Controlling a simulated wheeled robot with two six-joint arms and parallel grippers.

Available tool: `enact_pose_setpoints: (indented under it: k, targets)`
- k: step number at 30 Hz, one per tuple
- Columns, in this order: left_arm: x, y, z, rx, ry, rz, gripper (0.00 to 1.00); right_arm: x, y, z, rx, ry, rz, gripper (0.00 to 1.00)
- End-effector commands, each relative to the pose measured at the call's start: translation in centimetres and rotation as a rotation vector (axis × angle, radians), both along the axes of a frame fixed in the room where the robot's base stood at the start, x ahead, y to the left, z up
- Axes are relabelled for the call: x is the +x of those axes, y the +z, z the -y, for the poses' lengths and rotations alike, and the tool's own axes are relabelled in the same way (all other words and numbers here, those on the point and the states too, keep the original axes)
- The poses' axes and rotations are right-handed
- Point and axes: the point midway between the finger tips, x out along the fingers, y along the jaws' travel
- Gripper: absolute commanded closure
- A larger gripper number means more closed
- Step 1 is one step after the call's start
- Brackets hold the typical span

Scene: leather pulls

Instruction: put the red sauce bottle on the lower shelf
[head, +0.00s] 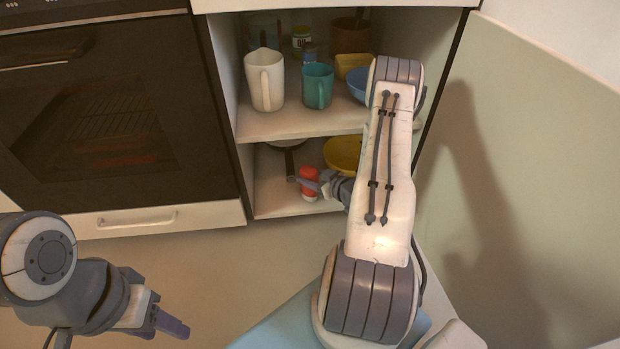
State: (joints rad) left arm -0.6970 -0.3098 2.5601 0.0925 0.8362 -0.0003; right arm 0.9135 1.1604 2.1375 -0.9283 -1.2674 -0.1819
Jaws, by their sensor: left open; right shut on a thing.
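The red sauce bottle (309,174) is at the front of the lower shelf (273,200) of the open cabinet. My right gripper (307,186) reaches into the lower compartment and is shut on the bottle. Its fingers cross the bottle and hide part of it. The bottle looks upright, with its base at or close to the shelf surface; I cannot tell whether it touches. My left gripper (166,324) is open and empty at the lower left, well away from the cabinet.
A yellow bowl (341,154) and a dark-handled pan (288,145) are behind the bottle. The upper shelf (290,124) holds a white pitcher (264,82), a teal mug (317,87) and a blue bowl (358,85). An oven (100,110) stands left. Free shelf room lies left of the bottle.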

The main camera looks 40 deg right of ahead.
Motion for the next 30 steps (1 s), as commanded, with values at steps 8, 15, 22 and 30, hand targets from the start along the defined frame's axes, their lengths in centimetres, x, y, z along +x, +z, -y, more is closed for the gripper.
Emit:
enact_pose_setpoints:
  k: [8, 15, 22, 30]
  targets:
    - [0.0, -0.1, 0.0, 0.0, 0.0, 0.0, 0.5, 0.0, -0.2, 0.0, 0.0, 0.0, 0.0, 0.15]
    - [0.0, 0.0, 0.0, -0.001, 0.0, 0.001, 0.5, 0.0, -0.2, 0.0, 0.0, 0.0, 0.0, 0.15]
    - [0.0, 1.4, 0.0, 0.0, 0.0, 0.0, 0.5, -1.7, 1.1, 0.2, 0.002, -0.004, -0.003, 0.15]
    - [0.0, 4.5, 0.0, 0.0, 0.0, 0.0, 0.5, -7.1, 3.5, 0.6, 0.004, -0.008, -0.002, 0.15]
